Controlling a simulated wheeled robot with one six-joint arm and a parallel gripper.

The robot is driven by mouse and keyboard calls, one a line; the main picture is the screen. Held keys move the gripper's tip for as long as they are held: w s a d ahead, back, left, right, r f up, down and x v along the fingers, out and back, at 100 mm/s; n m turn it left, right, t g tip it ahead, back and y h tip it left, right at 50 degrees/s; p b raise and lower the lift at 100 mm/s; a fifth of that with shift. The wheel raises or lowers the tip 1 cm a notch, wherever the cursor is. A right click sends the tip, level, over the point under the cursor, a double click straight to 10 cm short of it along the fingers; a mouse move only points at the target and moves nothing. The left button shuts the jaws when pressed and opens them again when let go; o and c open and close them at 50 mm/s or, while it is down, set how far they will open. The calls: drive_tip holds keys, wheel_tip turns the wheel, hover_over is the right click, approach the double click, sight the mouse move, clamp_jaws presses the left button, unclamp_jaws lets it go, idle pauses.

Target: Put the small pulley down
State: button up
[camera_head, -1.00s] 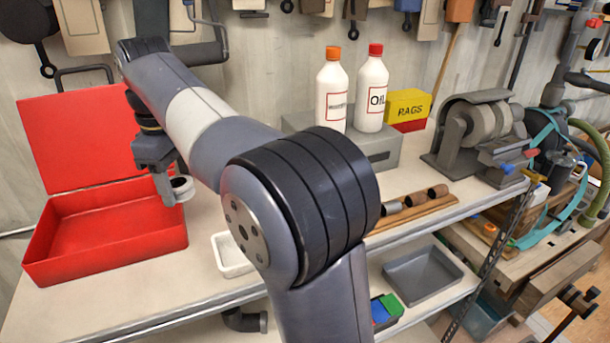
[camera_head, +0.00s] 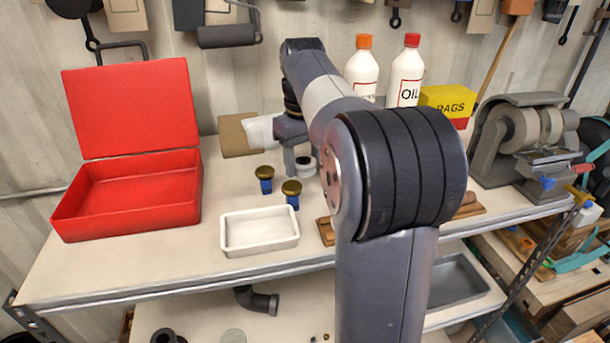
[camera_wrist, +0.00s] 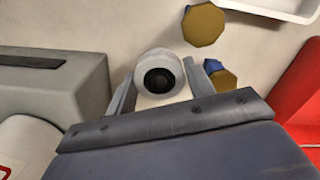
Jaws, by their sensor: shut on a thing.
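The small pulley, a white ring with a black centre, is held between the fingertips of my gripper (camera_head: 302,163). In the head view the pulley (camera_head: 306,168) shows at the fingers over the back of the bench, behind the white tray. In the wrist view the pulley (camera_wrist: 160,80) is face-on, with a finger at each side. My gripper is shut on it. I cannot tell whether the pulley touches the bench top or hangs a little above it.
Two brass-topped blue pieces (camera_head: 264,175) stand left and front of the gripper. A white tray (camera_head: 260,249) is near the front edge, an open red box (camera_head: 125,223) at left. A grey block (camera_wrist: 60,92) lies beside the gripper. Bottles (camera_head: 405,78) stand behind my arm.

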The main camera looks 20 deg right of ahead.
sight(303, 177)
drive_tip(key=shift+f, duration=2.2)
drive_tip(key=shift+f, duration=0.2)
drive_tip(key=o, duration=1)
